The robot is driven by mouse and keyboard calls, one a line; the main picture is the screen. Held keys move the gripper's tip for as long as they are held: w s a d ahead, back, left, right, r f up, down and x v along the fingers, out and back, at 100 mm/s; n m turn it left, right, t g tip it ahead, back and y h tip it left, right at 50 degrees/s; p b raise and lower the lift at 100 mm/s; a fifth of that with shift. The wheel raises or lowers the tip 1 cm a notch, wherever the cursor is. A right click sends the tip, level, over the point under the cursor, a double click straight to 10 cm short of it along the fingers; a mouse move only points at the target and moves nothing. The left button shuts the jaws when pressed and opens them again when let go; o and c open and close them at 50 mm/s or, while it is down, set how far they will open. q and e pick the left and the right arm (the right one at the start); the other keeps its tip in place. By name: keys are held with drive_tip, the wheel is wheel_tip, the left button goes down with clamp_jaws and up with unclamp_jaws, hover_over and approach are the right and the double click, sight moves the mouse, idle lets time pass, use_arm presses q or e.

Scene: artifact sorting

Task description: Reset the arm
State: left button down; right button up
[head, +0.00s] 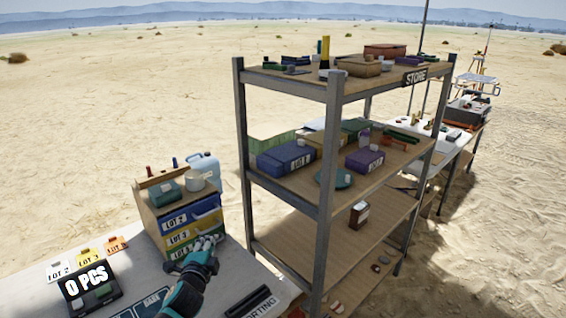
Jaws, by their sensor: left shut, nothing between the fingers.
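My left gripper (207,243) is in the head view at the lower left, on an arm coming from the bottom edge. It is shut, with nothing seen between its fingers. It is in front of the lowest, green drawer of a small wooden drawer cabinet (150,213). The cabinet has a blue drawer (203,221) marked LOT 2, a yellow drawer (178,238) marked LOT 3 and the green drawer (177,253), partly hidden by my gripper. Whether the fingers touch the cabinet, I cannot tell. My right gripper is not in view.
A metal shelf rack (326,190) marked STORE stands right of the cabinet, holding boxes. The white table (45,300) carries LOT cards and a black counter (90,290) reading 0 PCS. A pot (199,181) and a green box are on the cabinet top. Open sand lies behind.

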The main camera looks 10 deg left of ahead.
use_arm(q)
drive_tip(key=s+d+f+n+g, duration=0.25)
drive_tip(key=s+f+n, duration=0.2)
drive_tip(key=s, duration=0.45)
drive_tip(key=s+d+f+n+g, duration=0.25)
drive_tip(key=s+f+g, duration=0.2)
drive_tip(key=s, duration=0.45)
drive_tip(key=s+d+n+g+h, duration=0.1)
drive_tip(key=s+d+n+g, duration=0.15)
drive_tip(key=s, duration=0.85)
drive_tip(key=s+d+n+g+h, duration=0.1)
drive_tip(key=s+d+n+g, duration=0.15)
drive_tip(key=s, duration=0.85)
wheel_tip(320, 180, down, 27)
drive_tip(key=s+g, duration=0.2)
drive_tip(key=s+a+f+g, duration=0.1)
drive_tip(key=s+a+f, duration=0.2)
drive_tip(key=s+f, duration=1.3)
drive_tip(key=shift+s+a, duration=0.15)
drive_tip(key=shift+s, duration=0.05)
drive_tip(key=shift+f, duration=0.1)
